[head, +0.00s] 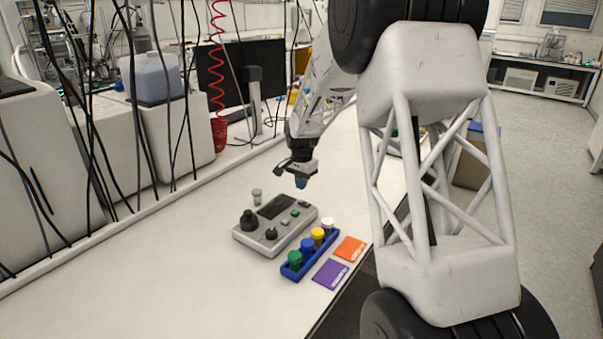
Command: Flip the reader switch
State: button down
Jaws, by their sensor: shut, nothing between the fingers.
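The exact height of the gap cannot be told.
A blue rack (292,273) with several coloured caps stands right of the box, beside purple (330,274) and orange (350,249) cards. A small grey vial (257,196) stands behind the box. A monitor (240,72) and hanging cables are at the back. The bench's front left is clear.

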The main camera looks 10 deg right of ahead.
aim_at(305, 203)
jog(key=shift+f, duration=2.7)
jog(key=shift+a+f, duration=0.1)
jog(key=shift+f, duration=0.1)
jog(key=shift+s+d+r, duration=0.1)
jog(key=shift+s+d, duration=0.1)
jog(key=shift+d, duration=0.05)
jog(key=shift+s+d+r, duration=0.15)
jog(key=shift+s+d, duration=0.15)
jog(key=shift+r, duration=0.15)
